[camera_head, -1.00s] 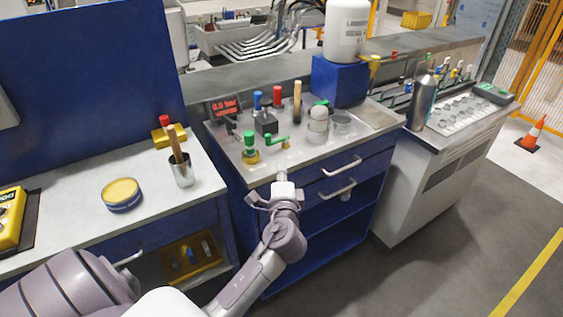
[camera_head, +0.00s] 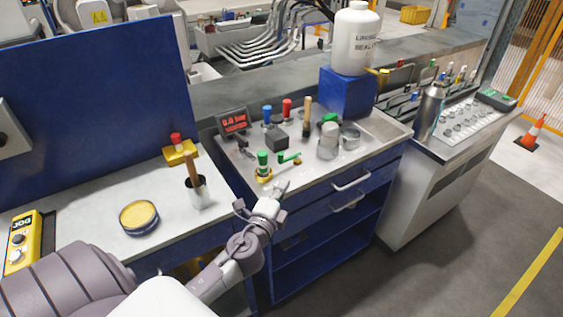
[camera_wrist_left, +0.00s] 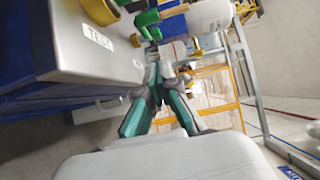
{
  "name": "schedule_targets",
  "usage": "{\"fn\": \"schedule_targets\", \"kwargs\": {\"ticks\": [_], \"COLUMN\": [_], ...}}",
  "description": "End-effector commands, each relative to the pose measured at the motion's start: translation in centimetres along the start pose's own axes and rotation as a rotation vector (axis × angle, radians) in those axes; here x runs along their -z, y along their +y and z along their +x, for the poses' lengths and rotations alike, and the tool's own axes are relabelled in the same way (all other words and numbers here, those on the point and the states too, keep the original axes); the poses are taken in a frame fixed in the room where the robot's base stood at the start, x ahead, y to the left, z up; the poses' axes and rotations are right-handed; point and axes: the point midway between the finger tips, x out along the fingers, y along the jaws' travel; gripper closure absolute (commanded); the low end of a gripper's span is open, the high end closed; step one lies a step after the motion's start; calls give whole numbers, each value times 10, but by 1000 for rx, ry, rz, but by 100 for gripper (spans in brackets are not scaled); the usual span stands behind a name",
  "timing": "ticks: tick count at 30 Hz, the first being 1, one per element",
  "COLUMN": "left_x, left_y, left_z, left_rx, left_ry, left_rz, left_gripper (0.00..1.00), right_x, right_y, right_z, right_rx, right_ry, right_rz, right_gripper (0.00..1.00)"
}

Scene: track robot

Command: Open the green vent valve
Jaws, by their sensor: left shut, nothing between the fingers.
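A green lever handle (camera_head: 289,158) lies on the grey-topped blue cabinet. Beside it on the left stands a green knob (camera_head: 263,159) on a brass-coloured base (camera_head: 264,175). I cannot tell whether the two are one valve. My left gripper (camera_head: 283,184) is shut and empty, just in front of the lever at the cabinet's near edge; it looks apart from it. In the left wrist view its closed fingertips (camera_wrist_left: 153,52) point at a green part (camera_wrist_left: 146,22), with a brass ring (camera_wrist_left: 101,10) to the left. Contact there is hard to judge. My right gripper is not in view.
A metal cup (camera_head: 197,192) with a wooden handle stands on the left bench.

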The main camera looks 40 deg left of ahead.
Motion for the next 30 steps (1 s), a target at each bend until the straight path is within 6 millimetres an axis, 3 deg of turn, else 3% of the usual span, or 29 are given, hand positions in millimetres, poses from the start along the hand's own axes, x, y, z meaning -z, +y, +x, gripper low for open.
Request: {"fn": "schedule_targets", "kwargs": {"ticks": [4,12,20,30], "left_x": [0,-21,-29,-34], "left_y": [-3,-1,0,2], "left_z": [35,68,76,79], "left_rx": [3,0,0,1], "left_ry": [-1,-3,-2,-3], "left_rz": [2,3,1,1], "left_gripper": [100,100,100,100], "right_x": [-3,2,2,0], "right_y": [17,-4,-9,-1], "right_z": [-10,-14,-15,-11], "right_rx": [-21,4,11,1], "right_ry": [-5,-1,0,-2], "right_rz": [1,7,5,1], "right_gripper": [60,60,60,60]}}
